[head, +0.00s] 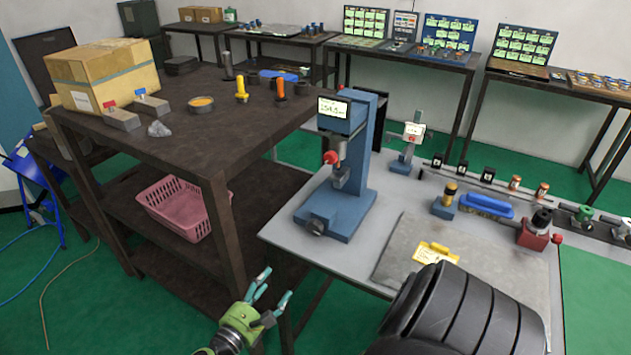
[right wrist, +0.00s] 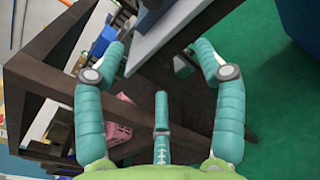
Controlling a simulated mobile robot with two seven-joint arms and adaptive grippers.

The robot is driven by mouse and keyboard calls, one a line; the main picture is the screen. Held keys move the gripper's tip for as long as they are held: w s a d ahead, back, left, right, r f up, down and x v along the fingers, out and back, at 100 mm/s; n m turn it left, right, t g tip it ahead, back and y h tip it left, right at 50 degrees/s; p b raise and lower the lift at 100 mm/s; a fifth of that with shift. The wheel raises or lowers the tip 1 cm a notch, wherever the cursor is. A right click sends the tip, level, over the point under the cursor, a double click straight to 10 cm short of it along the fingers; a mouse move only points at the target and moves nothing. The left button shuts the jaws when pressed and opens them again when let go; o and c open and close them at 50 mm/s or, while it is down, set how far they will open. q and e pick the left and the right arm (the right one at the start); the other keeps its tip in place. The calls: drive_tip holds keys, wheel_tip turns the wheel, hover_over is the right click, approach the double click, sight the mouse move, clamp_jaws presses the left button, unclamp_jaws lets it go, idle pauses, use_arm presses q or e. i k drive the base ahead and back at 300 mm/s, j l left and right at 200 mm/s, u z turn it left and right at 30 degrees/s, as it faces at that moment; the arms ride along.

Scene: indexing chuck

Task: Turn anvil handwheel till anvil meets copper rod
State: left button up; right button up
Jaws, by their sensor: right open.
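A blue bench press (head: 355,165) with a lit display (head: 334,107) stands on the grey bench. It has a red ball knob (head: 330,157), a grey block under its head and a dark round knob (head: 316,226) low at its front. I cannot tell which part is the anvil handwheel, or whether a copper rod sits in the press. My right gripper (head: 268,292) is open and empty, low in front of the bench's left side and well apart from the press. Its spread teal fingers also show in the right wrist view (right wrist: 160,62). My left gripper is out of view.
The grey bench (head: 284,234) carries a yellow tag (head: 436,252), a blue block (head: 487,204) and a red device with a black knob (head: 535,236). A dark shelf table (head: 150,115) stands left, with a pink basket (head: 183,206) below.

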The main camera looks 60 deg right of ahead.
sight(314, 227)
drive_tip(key=l, duration=0.65)
drive_tip(key=i+l, duration=0.1)
drive_tip(key=l, duration=0.5)
